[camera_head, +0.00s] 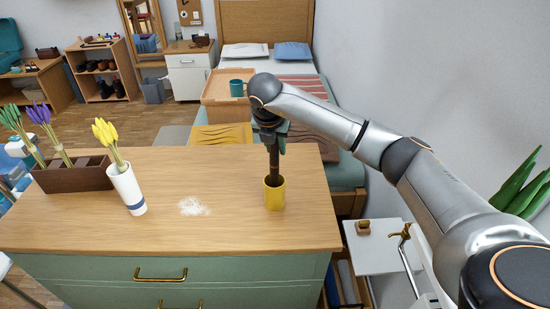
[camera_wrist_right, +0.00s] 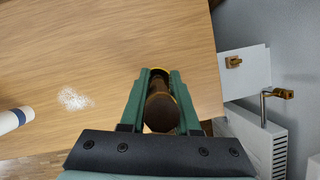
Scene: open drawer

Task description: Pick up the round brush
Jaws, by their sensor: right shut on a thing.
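The round brush is a dark brown handle (camera_head: 274,158) standing upright in a yellow cup (camera_head: 275,195) on the dresser top. Its lower end is hidden inside the cup. My right gripper (camera_head: 272,143) comes down from above and is shut on the upper part of the brush. In the right wrist view the green fingers of my right gripper (camera_wrist_right: 160,95) lie on both sides of the dark brush (camera_wrist_right: 161,108), with a bit of the yellow cup's rim (camera_wrist_right: 158,70) showing beyond. My left gripper is not in view.
A white patch of powder (camera_head: 193,206) lies left of the cup. A white vase (camera_head: 127,190) with yellow flowers and a brown planter box (camera_head: 75,177) stand further left. The dresser's right edge is close to the cup.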

